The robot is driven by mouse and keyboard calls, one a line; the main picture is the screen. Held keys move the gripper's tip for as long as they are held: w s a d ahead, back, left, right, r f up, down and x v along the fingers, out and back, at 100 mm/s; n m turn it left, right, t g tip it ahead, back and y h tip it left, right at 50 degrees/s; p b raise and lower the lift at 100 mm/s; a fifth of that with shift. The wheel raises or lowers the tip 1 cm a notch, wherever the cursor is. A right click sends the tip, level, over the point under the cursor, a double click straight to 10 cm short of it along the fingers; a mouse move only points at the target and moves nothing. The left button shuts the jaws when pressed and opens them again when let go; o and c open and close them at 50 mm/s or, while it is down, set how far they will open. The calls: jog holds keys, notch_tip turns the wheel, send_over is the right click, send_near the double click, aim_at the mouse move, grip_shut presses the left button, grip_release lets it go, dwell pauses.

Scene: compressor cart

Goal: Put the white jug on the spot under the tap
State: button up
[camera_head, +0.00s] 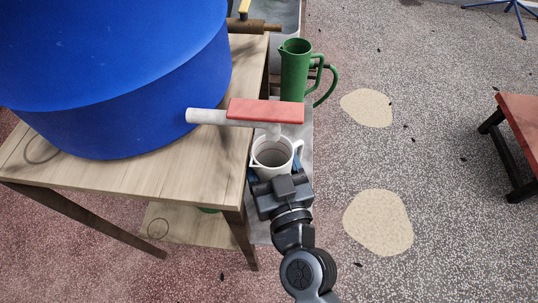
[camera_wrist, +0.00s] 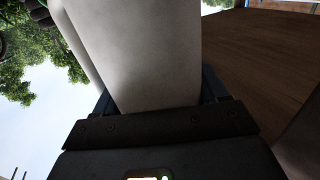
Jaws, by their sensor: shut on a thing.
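The white jug (camera_head: 271,160) is under the outer end of the tap (camera_head: 262,111), which has a red handle and a pale pipe coming out of the blue barrel. My gripper (camera_head: 274,178) is shut on the jug's near side, with a finger on either side of it. The jug looks upright, its open mouth facing up and its handle to the right. In the wrist view the jug's pale wall (camera_wrist: 150,50) fills the space between my fingers. The spot under the tap is hidden by the jug and my gripper, and I cannot tell whether the jug's base touches a surface.
The blue barrel (camera_head: 110,70) stands on a wooden table (camera_head: 100,178) at left. A green jug (camera_head: 295,72) stands just behind the tap, close to the white jug. A red-topped bench (camera_head: 520,120) is at right. The speckled floor between has pale patches.

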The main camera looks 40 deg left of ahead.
jog(key=shift+f, duration=0.1)
jog(key=o, duration=1.4)
jog(key=b+v, duration=0.2)
jog(key=v, duration=0.4)
jog(key=b+v, duration=0.1)
jog(key=v, duration=0.5)
jog(key=shift+r+b, duration=0.2)
jog(key=shift+b, duration=0.2)
